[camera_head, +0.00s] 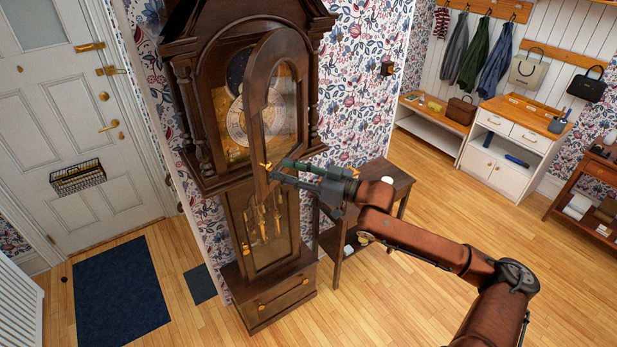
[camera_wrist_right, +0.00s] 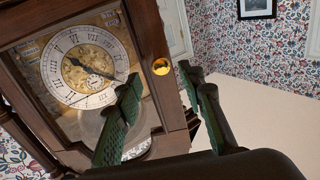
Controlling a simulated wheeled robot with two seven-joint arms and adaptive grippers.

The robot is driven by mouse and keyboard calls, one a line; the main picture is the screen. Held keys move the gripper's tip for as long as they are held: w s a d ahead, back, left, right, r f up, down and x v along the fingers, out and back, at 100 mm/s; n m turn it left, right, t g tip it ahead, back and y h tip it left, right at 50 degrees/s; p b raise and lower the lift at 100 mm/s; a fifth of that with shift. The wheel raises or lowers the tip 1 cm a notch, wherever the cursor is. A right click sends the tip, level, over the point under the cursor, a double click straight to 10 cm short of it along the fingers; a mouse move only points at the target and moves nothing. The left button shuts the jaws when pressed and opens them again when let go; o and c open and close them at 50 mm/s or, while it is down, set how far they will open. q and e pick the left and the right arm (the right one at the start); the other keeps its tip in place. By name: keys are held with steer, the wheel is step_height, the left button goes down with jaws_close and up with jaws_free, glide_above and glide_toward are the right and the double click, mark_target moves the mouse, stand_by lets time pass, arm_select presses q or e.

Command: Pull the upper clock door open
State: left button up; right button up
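The tall dark wood clock (camera_head: 268,300) stands against the wall in the head view. Its arched, glazed upper door (camera_head: 259,75) stands ajar, swung out from the case, with the dial (camera_head: 238,125) partly behind it. A brass knob (camera_head: 265,166) sits low on the door; it also shows in the right wrist view (camera_wrist_right: 161,66). My right gripper (camera_head: 279,171) is at the door's lower part, close to the knob. In the wrist view its green-padded fingers (camera_wrist_right: 160,90) are spread, with the knob showing between them. I cannot tell whether they touch the door. My left gripper is out of view.
A small dark side table (camera_head: 392,175) stands right of the clock, under my right arm. A white door (camera_head: 85,120) with a wire basket is at the left. A dark blue mat (camera_head: 120,290) lies before it. Wooden floor is clear at the lower right.

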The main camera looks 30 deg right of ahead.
steer(key=v, duration=0.8)
stand_by(0.4)
